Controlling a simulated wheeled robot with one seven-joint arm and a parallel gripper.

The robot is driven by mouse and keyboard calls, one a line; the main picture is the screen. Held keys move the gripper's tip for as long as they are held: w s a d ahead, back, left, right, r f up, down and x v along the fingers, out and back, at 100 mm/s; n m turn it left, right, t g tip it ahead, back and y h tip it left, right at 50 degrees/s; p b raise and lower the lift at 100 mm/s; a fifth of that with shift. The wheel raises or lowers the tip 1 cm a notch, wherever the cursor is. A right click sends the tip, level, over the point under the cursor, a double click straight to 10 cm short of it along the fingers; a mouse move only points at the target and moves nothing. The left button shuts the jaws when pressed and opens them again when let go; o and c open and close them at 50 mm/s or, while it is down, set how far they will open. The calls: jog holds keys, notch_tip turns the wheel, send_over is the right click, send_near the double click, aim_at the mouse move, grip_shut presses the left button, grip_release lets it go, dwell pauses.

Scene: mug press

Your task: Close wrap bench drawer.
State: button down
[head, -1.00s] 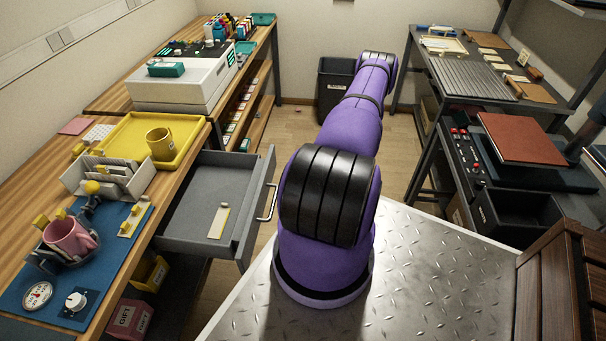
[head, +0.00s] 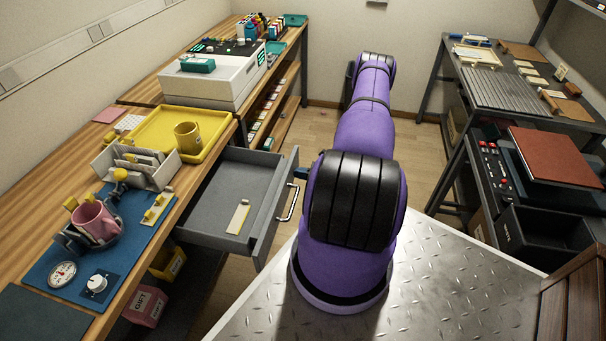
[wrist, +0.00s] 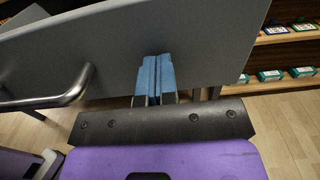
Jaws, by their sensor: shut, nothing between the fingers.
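The wrap bench drawer (head: 214,211) is a grey drawer pulled out from under the wooden bench. It holds a pale flat strip with a yellow edge (head: 238,216). A metal bar handle (head: 287,202) is on its front; in the wrist view the handle (wrist: 62,92) is at the left. My gripper (wrist: 155,62) has blue fingers shut together with nothing between them. The fingertips are at the outer face of the drawer front (wrist: 200,45), to the right of the handle; I cannot tell whether they touch it. In the head view my arm mostly hides the gripper; a bit of blue shows beside the drawer's far front corner.
The bench top carries a yellow tray (head: 160,135) with a mug (head: 188,138), a white organizer (head: 125,165) and a pink mug (head: 94,222) on a blue mat. Shelves with small boxes (wrist: 290,50) stand beyond the drawer. A metal-plate surface (head: 430,290) lies at the right front.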

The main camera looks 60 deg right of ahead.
aim_at(264, 174)
jog(key=x, duration=2.8)
jog(key=shift+w+a, duration=0.25)
jog(key=shift+w, duration=0.1)
jog(key=shift+w+r, duration=0.15)
jog(key=shift+w+a+r, duration=0.1)
jog(key=shift+a, duration=0.05)
jog(key=v, duration=1.4)
jog(key=shift+s+d+f, duration=0.2)
jog(key=shift+s+d, duration=0.05)
jog(key=shift+s, duration=0.1)
jog(key=shift+r, duration=0.1)
